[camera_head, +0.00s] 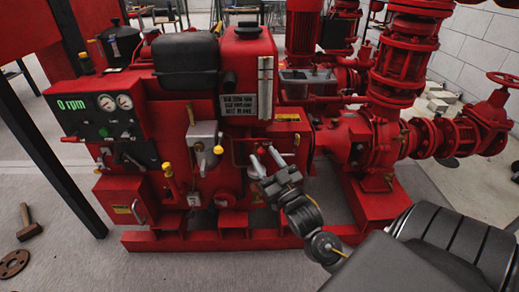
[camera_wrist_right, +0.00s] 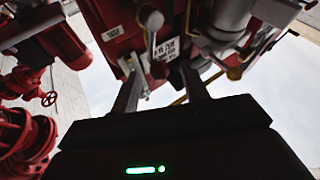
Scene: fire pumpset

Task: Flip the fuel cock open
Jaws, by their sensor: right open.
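My right gripper (camera_head: 265,162) reaches in from the lower right of the head view, in front of the red engine's lower right part. In the right wrist view (camera_wrist_right: 162,92) its two fingers stand apart with no object held. A small metal lever with a round pale knob (camera_wrist_right: 151,20) stands beyond the fingertips, between their lines. It looks like the fuel cock, but I cannot be sure. A dark red round part (camera_wrist_right: 160,70) sits at its lower end. I cannot tell whether a finger touches it. In the head view the gripper hides much of this spot. My left gripper is not in view.
The red engine (camera_head: 125,187) carries a gauge panel (camera_head: 105,115) and a yellow-knobbed lever (camera_head: 218,150). Red pump pipes (camera_head: 405,65) and a valve handwheel (camera_head: 503,79) stand to the right. A hammer (camera_head: 28,224) lies on the floor at left.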

